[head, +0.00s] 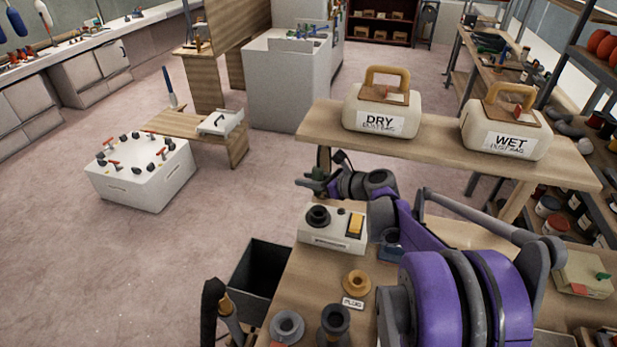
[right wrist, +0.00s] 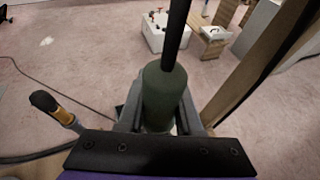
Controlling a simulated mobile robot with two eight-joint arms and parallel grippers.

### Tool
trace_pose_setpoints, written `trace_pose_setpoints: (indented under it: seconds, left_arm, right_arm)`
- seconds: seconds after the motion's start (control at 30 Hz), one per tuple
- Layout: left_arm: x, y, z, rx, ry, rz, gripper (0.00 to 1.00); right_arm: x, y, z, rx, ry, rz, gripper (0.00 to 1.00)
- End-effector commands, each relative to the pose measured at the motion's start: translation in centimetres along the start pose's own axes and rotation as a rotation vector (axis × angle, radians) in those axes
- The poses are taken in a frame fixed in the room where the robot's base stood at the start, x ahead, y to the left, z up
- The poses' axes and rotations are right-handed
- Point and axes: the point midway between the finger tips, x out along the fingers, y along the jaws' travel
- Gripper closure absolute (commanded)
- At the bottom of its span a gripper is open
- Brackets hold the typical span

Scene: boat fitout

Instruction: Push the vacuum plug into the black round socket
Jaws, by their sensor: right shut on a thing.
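The vacuum plug is a dark green cylinder (right wrist: 165,95) with a black cable at its upper end, in the right wrist view. My right gripper (right wrist: 160,122) is shut around it. In the head view the same gripper (head: 322,186) holds the green plug (head: 314,176) beyond the white switch box (head: 333,243), apart from it. A black round socket (head: 319,214) sits on top of that box, left of a yellow switch (head: 355,224). A second dark round fitting (head: 335,319) stands at the bench front. My left gripper is not in view.
A yellow ring fitting (head: 356,282) with a PLUG label (head: 352,303) and a grey ring fitting (head: 287,325) are on the bench. A raised shelf (head: 440,150) carries DRY and WET dust bags. A dark bin (head: 259,275) stands left of the bench.

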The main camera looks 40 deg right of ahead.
Motion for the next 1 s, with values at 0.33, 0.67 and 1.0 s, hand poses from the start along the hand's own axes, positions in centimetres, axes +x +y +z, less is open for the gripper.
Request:
trace_pose_setpoints:
  seconds: [0.33,0.67,1.0]
  left_arm:
    - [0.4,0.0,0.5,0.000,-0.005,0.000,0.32]
    - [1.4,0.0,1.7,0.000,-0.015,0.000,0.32]
    - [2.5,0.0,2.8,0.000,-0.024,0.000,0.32]
  right_arm:
    - [0.0,-0.3,-0.7,0.002,-0.003,0.001,1.00]
    - [0.7,-0.3,-2.5,0.001,-0.002,0.000,1.00]
    - [1.5,-0.3,-4.4,0.000,-0.002,0.001,1.00]
